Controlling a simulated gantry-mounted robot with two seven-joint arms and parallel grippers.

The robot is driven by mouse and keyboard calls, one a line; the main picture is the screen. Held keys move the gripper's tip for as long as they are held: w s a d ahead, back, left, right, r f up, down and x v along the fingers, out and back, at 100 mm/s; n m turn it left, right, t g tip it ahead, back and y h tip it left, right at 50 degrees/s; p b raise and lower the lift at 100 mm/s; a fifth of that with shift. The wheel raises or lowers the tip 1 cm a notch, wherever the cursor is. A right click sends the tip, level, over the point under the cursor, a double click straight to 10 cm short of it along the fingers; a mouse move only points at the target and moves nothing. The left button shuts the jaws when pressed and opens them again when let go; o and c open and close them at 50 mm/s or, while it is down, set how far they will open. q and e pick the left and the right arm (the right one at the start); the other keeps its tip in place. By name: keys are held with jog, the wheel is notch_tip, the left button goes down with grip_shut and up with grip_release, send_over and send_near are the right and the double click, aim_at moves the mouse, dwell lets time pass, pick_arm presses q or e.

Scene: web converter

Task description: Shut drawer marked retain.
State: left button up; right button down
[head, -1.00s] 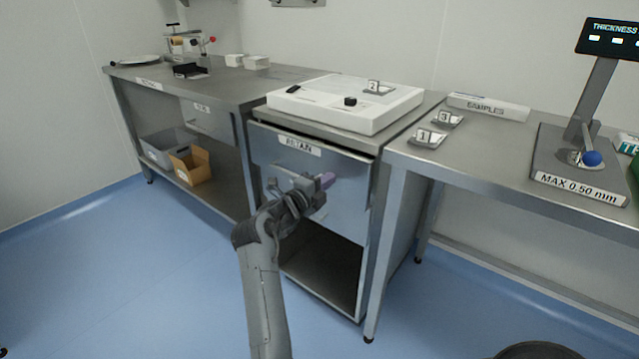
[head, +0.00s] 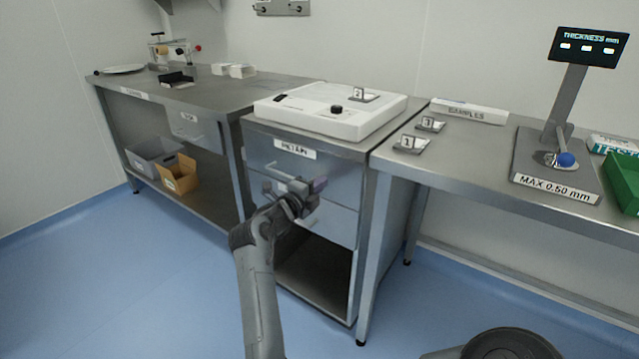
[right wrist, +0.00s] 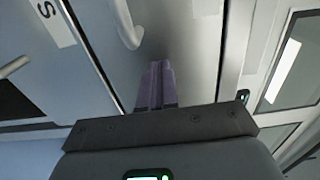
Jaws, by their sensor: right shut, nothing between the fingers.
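The drawer marked RETAIN (head: 335,172) is the top drawer of the steel cabinet under the white device. Its front looks flush or nearly flush with the cabinet; a small remaining gap cannot be ruled out. A second drawer front (head: 335,222) shows below it. My right gripper (head: 318,186) is in front of the cabinet, around the lower edge of the RETAIN front, and hides part of both fronts. Its fingers are shut and empty. In the right wrist view the purple fingertips (right wrist: 157,85) point at a grey metal surface; contact cannot be told. My left gripper is not in view.
The white device (head: 330,108) stands on the cabinet. A steel bench (head: 490,165) with a thickness gauge (head: 555,165) is on the right. Another bench (head: 215,97) is on the left, with a cardboard box (head: 180,175) on its shelf. Blue floor is clear at left.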

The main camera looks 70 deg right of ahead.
jog(key=v, duration=1.2)
jog(key=w+r+n+t+p, duration=0.5)
jog(key=r+n+t+p, duration=0.5)
jog(key=n+t+p, duration=0.2)
jog(key=w+a+n+t+y+p, duration=0.4)
jog(key=a+n+t+y+p, duration=0.3)
jog(key=a+n, duration=0.6)
jog(key=s+a+f+n+g+y+p, duration=0.2)
jog(key=s+a+n+y+p, duration=0.25)
jog(key=a, duration=0.35)
jog(key=s+a+f+n+g+y+p, duration=0.3)
jog(key=s+a+n+y+p, duration=0.15)
jog(key=a+n, duration=0.2)
jog(key=s+a+f+n+g+y+p, duration=0.1)
jog(key=s+a+n+g+p, duration=0.2)
jog(key=s+a, duration=0.35)
jog(key=s+a+f+n+g+y+p, duration=0.1)
jog(key=s+a+n+g+p, duration=0.15)
jog(key=s, duration=0.75)
pick_arm(q)
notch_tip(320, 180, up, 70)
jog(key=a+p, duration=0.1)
jog(key=p, duration=3.5)
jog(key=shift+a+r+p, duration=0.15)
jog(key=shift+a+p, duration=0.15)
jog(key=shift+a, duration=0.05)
pick_arm(e)
notch_tip(320, 180, up, 38)
jog(key=shift+w+a+f, duration=0.2)
jog(key=shift+w+a, duration=0.05)
